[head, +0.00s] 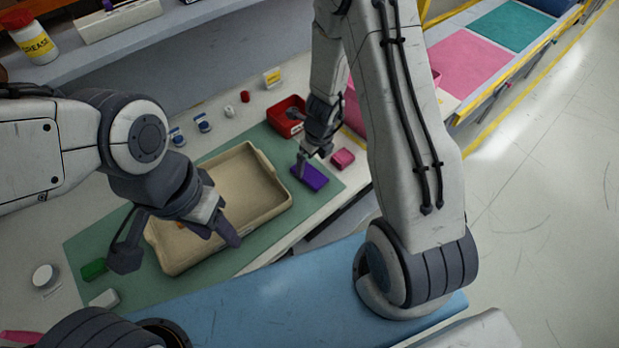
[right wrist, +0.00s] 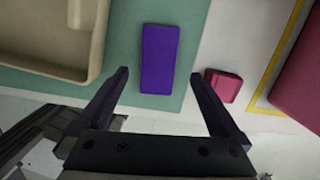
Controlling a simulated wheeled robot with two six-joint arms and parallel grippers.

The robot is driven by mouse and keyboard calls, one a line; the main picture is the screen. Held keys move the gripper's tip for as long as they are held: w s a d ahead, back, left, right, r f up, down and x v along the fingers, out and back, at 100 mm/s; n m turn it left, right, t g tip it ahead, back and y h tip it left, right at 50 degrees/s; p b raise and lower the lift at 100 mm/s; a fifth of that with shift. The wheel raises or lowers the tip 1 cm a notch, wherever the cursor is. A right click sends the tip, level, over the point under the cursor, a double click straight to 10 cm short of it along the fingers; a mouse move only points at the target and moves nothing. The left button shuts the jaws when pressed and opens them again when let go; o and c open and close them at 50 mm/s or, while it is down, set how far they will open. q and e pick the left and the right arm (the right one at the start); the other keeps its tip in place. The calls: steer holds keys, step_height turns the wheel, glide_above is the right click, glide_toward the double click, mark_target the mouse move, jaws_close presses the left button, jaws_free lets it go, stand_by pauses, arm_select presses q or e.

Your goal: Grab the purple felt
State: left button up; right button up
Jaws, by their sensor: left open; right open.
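The purple felt (head: 310,176) is a small rectangular block lying on the green mat, right of the beige tray. In the right wrist view the purple felt (right wrist: 158,59) lies lengthwise ahead of the fingers, between their lines and untouched. My right gripper (head: 317,158) is open and empty above the felt; its fingers also show in the right wrist view (right wrist: 164,92). My left gripper (head: 180,245) is open and empty over the left part of the tray.
The beige tray (head: 274,212) stands on the green mat (head: 92,236). A pink block (head: 343,158) lies close right of the felt. A red bin (head: 284,114) stands behind. A green block (head: 94,269) lies at the mat's left edge.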

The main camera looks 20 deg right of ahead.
mark_target(309, 173)
steer(key=f+b, duration=0.2)
steer(key=f, duration=0.1)
steer(key=f+b, duration=0.1)
steer(key=f, duration=0.1)
steer(key=shift+w+a+b, duration=0.2)
steer(key=shift+w+b, duration=0.05)
steer(key=shift+b, duration=0.15)
steer(key=shift+r, duration=0.1)
steer(key=c, duration=1.3)
